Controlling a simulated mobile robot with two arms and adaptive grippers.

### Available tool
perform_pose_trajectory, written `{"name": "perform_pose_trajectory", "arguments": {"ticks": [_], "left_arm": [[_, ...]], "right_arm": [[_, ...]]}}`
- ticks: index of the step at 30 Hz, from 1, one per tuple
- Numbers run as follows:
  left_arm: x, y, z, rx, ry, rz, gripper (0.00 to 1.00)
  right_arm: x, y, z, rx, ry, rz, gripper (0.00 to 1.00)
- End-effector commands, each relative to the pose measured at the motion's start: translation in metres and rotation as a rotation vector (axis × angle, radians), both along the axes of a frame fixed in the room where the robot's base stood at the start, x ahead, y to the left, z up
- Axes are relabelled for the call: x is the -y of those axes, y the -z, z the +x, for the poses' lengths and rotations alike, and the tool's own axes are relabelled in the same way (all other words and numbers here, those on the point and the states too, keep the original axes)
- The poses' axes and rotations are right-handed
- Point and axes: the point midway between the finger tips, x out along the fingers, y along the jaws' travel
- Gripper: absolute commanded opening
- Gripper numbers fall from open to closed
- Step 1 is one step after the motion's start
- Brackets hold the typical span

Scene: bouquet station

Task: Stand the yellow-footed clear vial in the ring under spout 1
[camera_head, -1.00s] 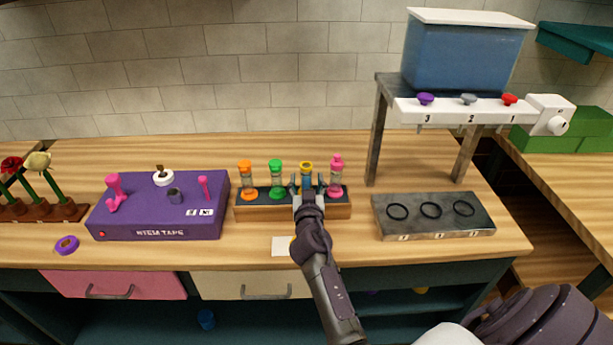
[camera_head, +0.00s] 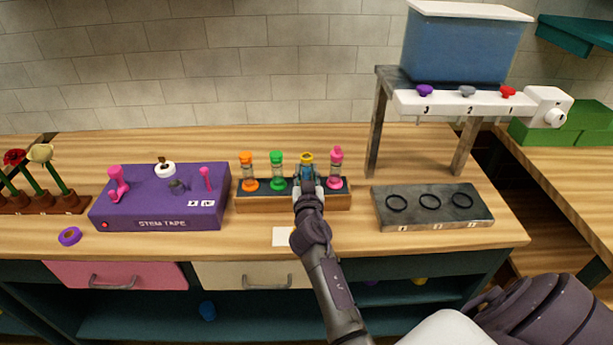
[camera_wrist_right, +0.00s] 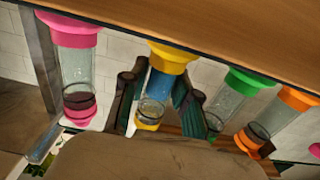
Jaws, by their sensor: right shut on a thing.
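The yellow-footed clear vial (camera_head: 307,158) is at the orange-sided rack (camera_head: 262,203), between a green vial (camera_head: 277,158) and a pink one (camera_head: 336,155). My right gripper (camera_head: 307,184) is shut on it. In the right wrist view the fingers (camera_wrist_right: 157,92) flank its clear body, with the yellow ends (camera_wrist_right: 170,57) showing; I cannot tell whether it is lifted. The ring under spout 1 (camera_head: 453,200) is the rightmost of three dark rings on a grey base. It looks empty, below the red knob (camera_head: 508,92). My left gripper is not in view.
An orange vial (camera_head: 247,158) stands at the rack's left end. A purple stem-tape box (camera_head: 160,212) is further left. The dispenser's grey leg (camera_head: 375,130) stands behind the ring base (camera_head: 433,216). Bare wood lies between rack and base.

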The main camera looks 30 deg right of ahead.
Motion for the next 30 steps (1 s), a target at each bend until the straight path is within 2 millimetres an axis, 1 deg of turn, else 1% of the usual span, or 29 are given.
{"name": "perform_pose_trajectory", "arguments": {"ticks": [5,10,15,18,22,26,29,30], "left_arm": [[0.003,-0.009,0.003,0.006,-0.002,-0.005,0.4],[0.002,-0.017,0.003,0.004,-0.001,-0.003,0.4],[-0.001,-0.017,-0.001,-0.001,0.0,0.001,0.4],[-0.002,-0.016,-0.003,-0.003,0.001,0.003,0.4],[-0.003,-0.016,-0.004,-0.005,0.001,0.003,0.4],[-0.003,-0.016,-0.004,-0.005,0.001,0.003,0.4],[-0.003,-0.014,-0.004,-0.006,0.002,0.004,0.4],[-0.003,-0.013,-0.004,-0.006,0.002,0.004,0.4]], "right_arm": [[0.001,-0.023,0.0,0.007,0.0,-0.002,0.0],[0.0,-0.058,0.0,0.008,-0.002,-0.004,0.0],[0.0,-0.086,0.0,0.008,0.0,-0.002,0.0],[0.0,-0.096,0.0,0.005,0.0,-0.003,0.0],[0.0,-0.102,0.0,0.004,-0.001,-0.003,0.0],[-0.007,-0.099,-0.006,0.001,-0.022,-0.003,0.0],[-0.027,-0.093,-0.022,-0.002,-0.08,-0.006,0.0],[-0.04,-0.09,-0.031,-0.002,-0.115,-0.005,0.0]]}}
